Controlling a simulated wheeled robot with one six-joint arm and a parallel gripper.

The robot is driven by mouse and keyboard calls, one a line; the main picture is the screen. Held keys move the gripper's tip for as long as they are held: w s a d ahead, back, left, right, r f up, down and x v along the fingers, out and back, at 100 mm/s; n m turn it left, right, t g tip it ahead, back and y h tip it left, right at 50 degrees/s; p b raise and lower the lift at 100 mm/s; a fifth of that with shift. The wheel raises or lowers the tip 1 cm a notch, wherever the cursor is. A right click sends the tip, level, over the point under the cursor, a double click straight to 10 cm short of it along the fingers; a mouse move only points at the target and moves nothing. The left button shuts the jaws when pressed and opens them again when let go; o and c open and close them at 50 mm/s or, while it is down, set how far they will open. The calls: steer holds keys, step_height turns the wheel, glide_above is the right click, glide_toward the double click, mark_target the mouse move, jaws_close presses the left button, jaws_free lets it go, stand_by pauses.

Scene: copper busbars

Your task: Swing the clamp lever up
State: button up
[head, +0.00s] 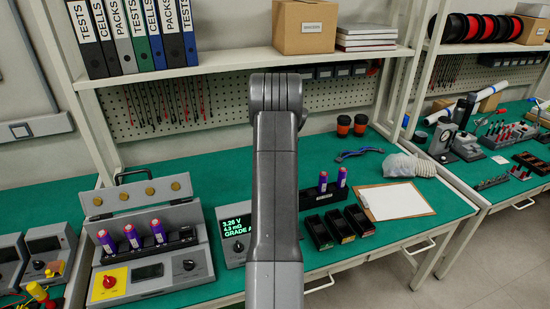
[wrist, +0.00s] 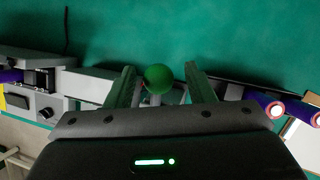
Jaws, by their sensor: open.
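A green ball knob (wrist: 158,78), which looks like the end of the clamp lever, shows in the wrist view. It sits between the two fingers of my gripper (wrist: 160,75), near the fingertips. The fingers are apart, with a visible gap on each side of the ball. Pale grey parts show just below and beside the ball, but the lever's shaft and the clamp body are mostly hidden by my gripper. In the head view my arm covers this spot, so neither the knob nor my fingers show there.
A cell tester (head: 160,272) with several purple cells stands at left. A display unit (head: 234,222) is partly behind my arm. Black bins (head: 318,232), two upright cells (head: 341,178) and a clipboard (head: 396,202) lie right. The green bench (head: 430,195) has bare patches. A shelf (head: 225,66) crosses above.

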steer(key=b+v, duration=0.2)
steer(key=v, duration=1)
steer(key=shift+s+r, duration=0.15)
steer(key=shift+r, duration=0.15)
steer(key=p+x, duration=0.2)
steer(key=x, duration=1.1)
steer(key=shift+a+f+p, duration=0.1)
steer(key=shift+f+p, duration=0.25)
